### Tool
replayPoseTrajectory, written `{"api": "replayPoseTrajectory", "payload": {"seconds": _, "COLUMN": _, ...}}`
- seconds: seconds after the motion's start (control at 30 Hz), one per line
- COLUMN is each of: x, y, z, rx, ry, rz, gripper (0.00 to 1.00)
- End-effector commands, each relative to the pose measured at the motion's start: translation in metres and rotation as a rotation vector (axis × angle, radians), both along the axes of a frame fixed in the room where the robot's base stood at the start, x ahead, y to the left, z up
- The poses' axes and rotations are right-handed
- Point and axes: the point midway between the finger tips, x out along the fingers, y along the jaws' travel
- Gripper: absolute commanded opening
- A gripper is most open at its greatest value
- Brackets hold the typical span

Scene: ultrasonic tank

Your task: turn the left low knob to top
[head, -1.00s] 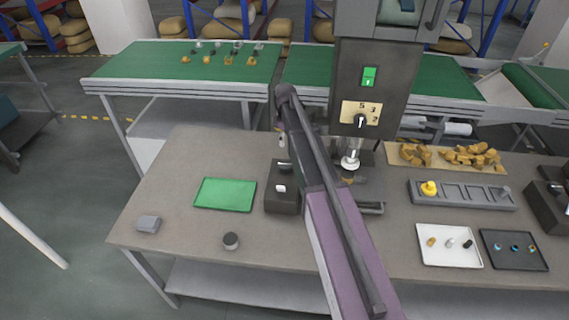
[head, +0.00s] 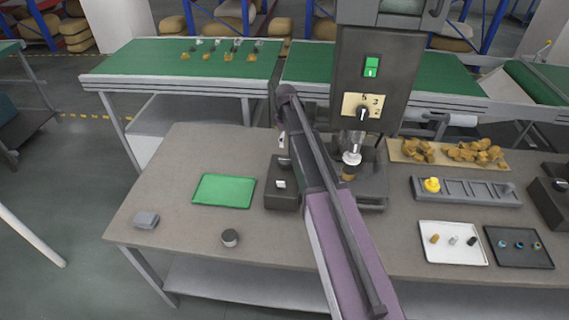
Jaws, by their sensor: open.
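My arm crosses the middle of the view and partly covers the box's right side and the machine's left side.
A green tray (head: 224,190) lies left of the box, with a round dark-sided piece (head: 230,238) and a grey block (head: 146,220) in front. A white tray (head: 452,258), a black tray (head: 520,262) and a grey slotted rack (head: 480,192) occupy the right side. The bench's front left is mostly clear.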

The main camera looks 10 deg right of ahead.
Motion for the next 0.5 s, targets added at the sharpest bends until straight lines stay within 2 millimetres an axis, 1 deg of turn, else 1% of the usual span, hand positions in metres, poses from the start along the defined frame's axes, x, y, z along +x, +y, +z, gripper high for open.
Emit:
{"api": "replayPoseTrajectory", "payload": {"seconds": 0.03, "x": 0.000, "y": 0.000, "z": -0.008, "rx": 0.000, "ry": 0.000, "rz": 0.000, "gripper": 1.00}}
{"api": "replayPoseTrajectory", "payload": {"seconds": 0.5, "x": 0.000, "y": -0.001, "z": -0.044, "rx": 0.000, "ry": 0.000, "rz": -0.001, "gripper": 1.00}}
